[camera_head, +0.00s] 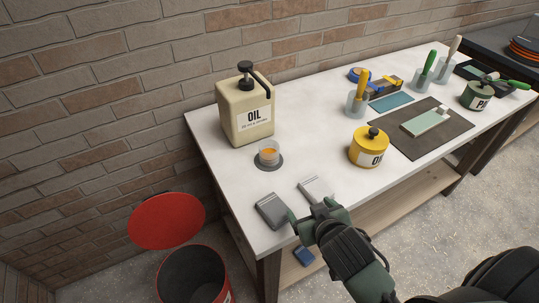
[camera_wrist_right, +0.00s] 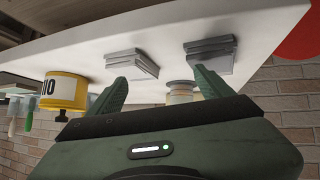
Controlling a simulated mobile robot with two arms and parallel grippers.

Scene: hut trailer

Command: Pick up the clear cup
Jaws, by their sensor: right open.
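The clear cup (camera_head: 268,152) stands upright on a dark round coaster (camera_head: 268,162) near the left end of the white table, in front of the oil canister. It also shows in the right wrist view (camera_wrist_right: 181,92), where the picture is upside down and the cup lies beyond the fingers. My right gripper (camera_head: 312,212) is at the table's front edge, apart from the cup and nearer to me. Its two fingers are spread with nothing between them, as the right wrist view (camera_wrist_right: 160,82) shows. My left gripper is not in view.
Two flat grey stacks (camera_head: 271,209) (camera_head: 315,189) lie near the right fingers. A beige oil canister (camera_head: 245,112) stands behind the cup. A yellow oil pot (camera_head: 368,150) is to the right. A red bin (camera_head: 192,273) with a raised lid (camera_head: 166,220) stands left.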

